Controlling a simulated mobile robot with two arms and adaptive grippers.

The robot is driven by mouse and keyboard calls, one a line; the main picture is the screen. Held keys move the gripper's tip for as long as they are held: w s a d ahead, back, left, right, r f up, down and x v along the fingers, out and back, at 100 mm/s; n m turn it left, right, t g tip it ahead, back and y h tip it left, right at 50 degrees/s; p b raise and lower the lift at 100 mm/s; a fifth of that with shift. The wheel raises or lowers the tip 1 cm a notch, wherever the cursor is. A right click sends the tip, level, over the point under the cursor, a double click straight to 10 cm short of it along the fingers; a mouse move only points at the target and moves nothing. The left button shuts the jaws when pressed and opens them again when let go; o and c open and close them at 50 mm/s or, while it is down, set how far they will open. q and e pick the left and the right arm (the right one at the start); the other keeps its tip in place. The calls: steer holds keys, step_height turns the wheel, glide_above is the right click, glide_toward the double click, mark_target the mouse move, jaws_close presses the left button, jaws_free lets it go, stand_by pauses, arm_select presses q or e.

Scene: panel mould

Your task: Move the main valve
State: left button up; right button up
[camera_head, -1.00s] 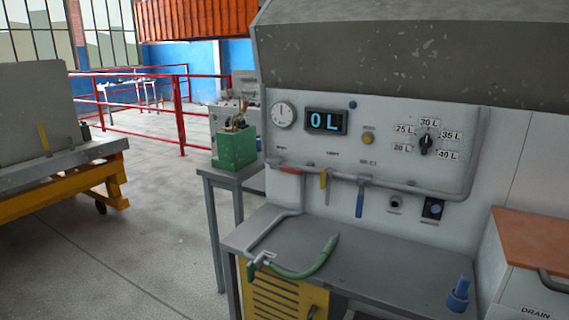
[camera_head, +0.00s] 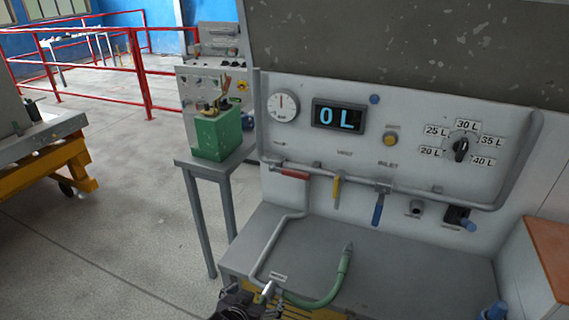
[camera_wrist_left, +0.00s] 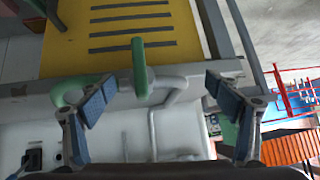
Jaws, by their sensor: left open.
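The wall panel has three valve handles on its pipe. A red handle (camera_head: 290,174) lies level at the left, and I take it as the main valve; its label is too small to read. A yellow handle (camera_head: 337,190) and a blue handle (camera_head: 378,208) hang down to its right. My left gripper (camera_head: 245,304) is at the bottom edge of the head view, below and left of the red handle and apart from it. In the wrist view the left gripper (camera_wrist_left: 158,90) is open and empty, with a green hose (camera_wrist_left: 139,68) showing between its fingers. My right gripper is not in view.
The green hose (camera_head: 328,290) lies on the grey bench (camera_head: 400,265) beside a bent pipe. A green box (camera_head: 217,135) stands on a side table at the left. A display (camera_head: 338,117) reads 0 L, with a dial (camera_head: 460,148) to its right. Air before the panel is clear.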

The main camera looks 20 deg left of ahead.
mark_target(295, 173)
arm_select(q)
steer(key=w+r, duration=0.1)
steer(key=w, duration=0.1)
steer(key=w+a+r+t, duration=0.1)
steer(key=w+r, duration=0.1)
steer(key=w+a+r+t, duration=0.1)
steer(key=w, duration=0.2)
steer(key=shift+w+r, duration=0.1)
steer(key=shift+r, duration=0.25)
steer(key=shift+w+d+r+m+t+h+p, duration=0.1)
steer(key=shift+w+d+r+t+h+p, duration=0.2)
steer(key=shift+w+r+t, duration=1.75)
steer(key=shift+w+d+r+m+t+h+p, duration=0.1)
steer(key=shift+w+d+r+h+p, duration=0.2)
steer(key=shift+w+r, duration=3.75)
steer(key=shift+w+d+r+m+t+h+p, duration=0.3)
steer(key=shift+w+r+t, duration=0.8)
steer(key=shift+w, duration=3.8)
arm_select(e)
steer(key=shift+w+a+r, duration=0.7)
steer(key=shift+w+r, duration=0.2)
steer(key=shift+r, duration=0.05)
arm_select(q)
steer(key=shift+c, duration=0.2)
